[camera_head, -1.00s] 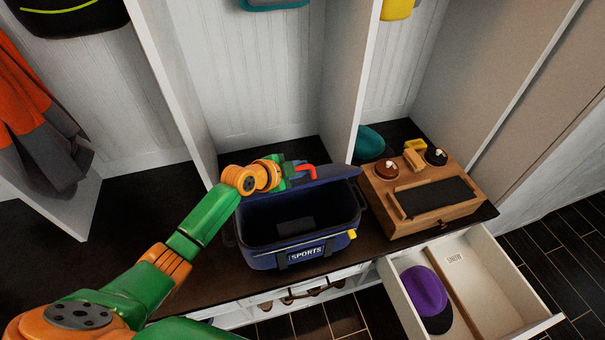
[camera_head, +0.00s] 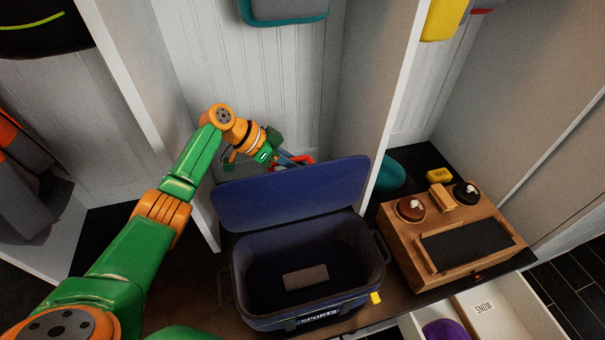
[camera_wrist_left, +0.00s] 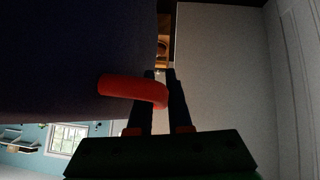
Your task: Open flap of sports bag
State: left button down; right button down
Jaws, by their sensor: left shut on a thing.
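The dark blue sports bag (camera_head: 262,308) stands on the bench with its top open. Its flap (camera_head: 295,195) stands up at the back edge of the bag, and also shows dark in the left wrist view (camera_wrist_left: 75,60). A red loop handle (camera_wrist_left: 128,88) is on the flap's edge; in the head view it is mostly hidden behind the flap. My left gripper (camera_head: 301,162) is behind the flap's top edge, its fingers (camera_wrist_left: 160,90) shut on the red handle. My right gripper is in neither view.
A flat grey-brown piece (camera_head: 306,277) lies inside the bag. A wooden box (camera_head: 440,265) with knobs stands to the right. Cubby dividers (camera_head: 385,90) rise either side of the bag. An open drawer (camera_head: 515,315) is at the lower right.

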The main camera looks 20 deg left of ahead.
pick_arm(q)
jog(key=shift+w+a+f+g+b, duration=0.3)
jog(key=shift+w+a+g+b, duration=0.15)
jog(key=shift+b, duration=0.25)
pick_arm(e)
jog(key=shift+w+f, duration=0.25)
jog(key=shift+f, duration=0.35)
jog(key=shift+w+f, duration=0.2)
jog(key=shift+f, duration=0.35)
pick_arm(q)
jog(key=c, duration=1.1)
grip_release()
jog(key=shift+c, duration=0.2)
jog(key=shift+w, duration=0.15)
jog(key=v, duration=0.7)
jog(key=shift+b, duration=0.45)
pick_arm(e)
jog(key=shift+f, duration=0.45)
pick_arm(q)
jog(key=shift+a, duration=0.1)
